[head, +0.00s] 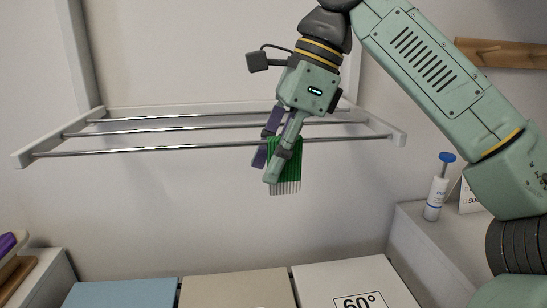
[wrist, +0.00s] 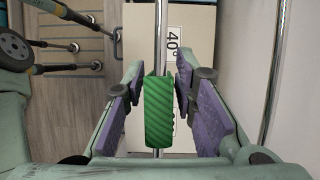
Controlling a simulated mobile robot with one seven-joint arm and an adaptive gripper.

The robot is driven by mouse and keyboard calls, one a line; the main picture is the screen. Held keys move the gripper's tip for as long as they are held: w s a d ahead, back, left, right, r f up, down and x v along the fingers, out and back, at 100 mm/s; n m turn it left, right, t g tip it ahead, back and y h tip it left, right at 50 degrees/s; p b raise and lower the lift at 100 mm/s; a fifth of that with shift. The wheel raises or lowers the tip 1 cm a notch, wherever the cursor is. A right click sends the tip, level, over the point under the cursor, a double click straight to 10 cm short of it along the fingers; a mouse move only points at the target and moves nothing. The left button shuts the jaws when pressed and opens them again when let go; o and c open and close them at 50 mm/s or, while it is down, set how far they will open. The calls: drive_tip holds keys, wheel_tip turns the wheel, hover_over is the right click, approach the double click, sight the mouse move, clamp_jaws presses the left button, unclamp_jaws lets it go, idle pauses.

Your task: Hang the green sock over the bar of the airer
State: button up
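The green sock (head: 292,160) hangs at the front bar of the airer (head: 205,149), with its pale striped end downward. In the wrist view the sock (wrist: 166,110) lies over the bar (wrist: 161,40), covering a short stretch of it. My gripper (head: 267,167) is at the front bar, pointing down. In the wrist view its purple-padded fingers (wrist: 160,108) stand apart on either side of the sock, with gaps showing on both sides. In the head view the near finger hides part of the sock.
The airer has further bars (head: 190,127) behind, fixed to the wall. Below are blue (head: 120,292), beige (head: 235,287) and white (head: 350,275) boxes, the white one marked 60°. A white bottle with a blue cap (head: 438,188) stands on a ledge at right.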

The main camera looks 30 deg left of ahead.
drive_tip(key=shift+o, duration=1.1)
